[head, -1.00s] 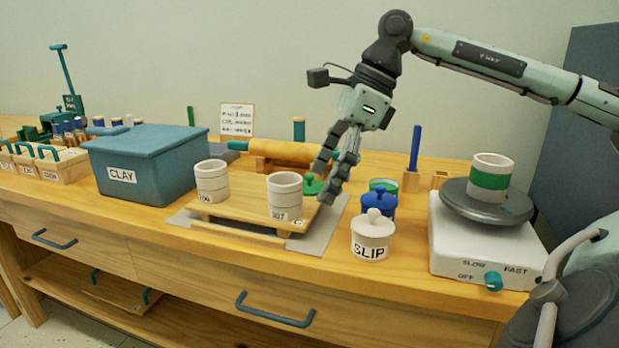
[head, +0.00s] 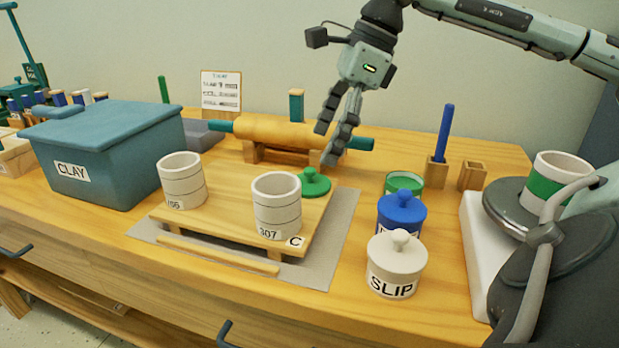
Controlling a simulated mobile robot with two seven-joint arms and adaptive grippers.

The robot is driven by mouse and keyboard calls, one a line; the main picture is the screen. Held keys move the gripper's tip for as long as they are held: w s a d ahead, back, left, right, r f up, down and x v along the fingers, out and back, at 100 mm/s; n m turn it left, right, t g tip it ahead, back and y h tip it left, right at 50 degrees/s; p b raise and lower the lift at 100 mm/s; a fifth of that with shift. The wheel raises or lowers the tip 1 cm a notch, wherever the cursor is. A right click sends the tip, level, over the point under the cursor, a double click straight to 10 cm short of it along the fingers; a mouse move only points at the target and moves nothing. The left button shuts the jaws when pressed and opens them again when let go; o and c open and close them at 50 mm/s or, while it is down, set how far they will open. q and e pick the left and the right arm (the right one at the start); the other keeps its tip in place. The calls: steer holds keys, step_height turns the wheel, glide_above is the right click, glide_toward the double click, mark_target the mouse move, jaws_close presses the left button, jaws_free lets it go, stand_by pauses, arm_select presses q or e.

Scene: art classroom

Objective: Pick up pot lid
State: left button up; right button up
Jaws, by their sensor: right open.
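A green pot lid (head: 314,182) with a round knob lies on the wooden board (head: 225,236), just right of and behind the cup marked 307 (head: 277,206). My right gripper (head: 327,143) is open and empty, its fingers pointing down. In the picture its fingertips are above the lid and overlap the rolling pin; I see no contact with the lid. A green open jar (head: 404,182) stands right of the board, partly hidden by the blue lidded jar (head: 401,214).
A cup marked 106 (head: 182,181) also stands on the board. The white SLIP jar (head: 396,265) is at front right. A rolling pin (head: 268,130) lies behind the board. The blue CLAY bin (head: 108,153) is left; a turntable with a green-banded cup (head: 549,182) is right.

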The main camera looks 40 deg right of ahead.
mark_target(310, 169)
steer(key=x, duration=0.3)
steer(key=shift+w+a+f, duration=0.1)
steer(key=shift+w, duration=0.1)
steer(key=x, duration=0.3)
steer(key=shift+w+p, duration=0.15)
steer(key=shift+p, duration=0.15)
steer(key=c, duration=0.9)
arm_select(q)
steer(key=shift+w+f, duration=0.25)
steer(key=shift+f, duration=0.15)
